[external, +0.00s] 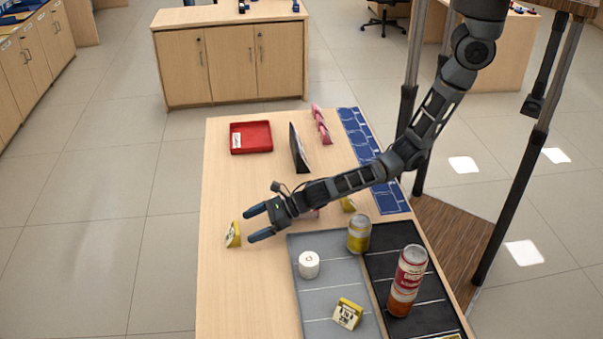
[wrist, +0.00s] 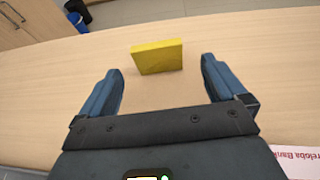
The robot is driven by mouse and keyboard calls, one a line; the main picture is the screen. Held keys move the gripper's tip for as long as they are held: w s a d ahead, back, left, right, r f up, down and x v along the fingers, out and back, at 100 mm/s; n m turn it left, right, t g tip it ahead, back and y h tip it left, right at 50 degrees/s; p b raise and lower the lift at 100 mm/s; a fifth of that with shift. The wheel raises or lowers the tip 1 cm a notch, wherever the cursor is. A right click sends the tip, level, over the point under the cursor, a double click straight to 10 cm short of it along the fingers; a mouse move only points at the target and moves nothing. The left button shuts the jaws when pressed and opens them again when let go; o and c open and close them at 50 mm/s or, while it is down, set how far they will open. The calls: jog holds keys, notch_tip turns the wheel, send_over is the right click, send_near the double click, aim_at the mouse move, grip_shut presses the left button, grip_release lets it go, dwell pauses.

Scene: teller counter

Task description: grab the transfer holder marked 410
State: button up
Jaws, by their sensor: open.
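A small yellow holder (external: 233,235) stands on the wooden counter near its left edge, just beyond my fingertips. Its marking is too small to read. In the wrist view the yellow holder (wrist: 157,57) shows a plain yellow face, roughly centred between the fingers and ahead of them. My gripper (external: 251,224) is open and empty, apart from the holder. A second yellow holder (external: 347,314) with dark print, not clearly legible, is on the grey mat. A third yellow piece (external: 348,204) is partly hidden behind my arm.
A grey mat (external: 317,288) carries a white roll (external: 309,264). A yellow can (external: 359,234) and a tall red-orange can (external: 407,281) stand to the right. A red tray (external: 251,138) and a black stand (external: 298,148) are farther back. The counter's left side is mostly clear.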

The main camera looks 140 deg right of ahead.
aim_at(237, 232)
jog(key=b+x, duration=0.1)
jog(key=x, duration=0.4)
jog(key=shift+w+d+b, duration=0.15)
jog(key=shift+w+b, duration=0.25)
jog(key=shift+c, duration=0.5)
jog(key=c, duration=1)
jog(key=shift+o, duration=0.2)
jog(key=shift+r, duration=0.15)
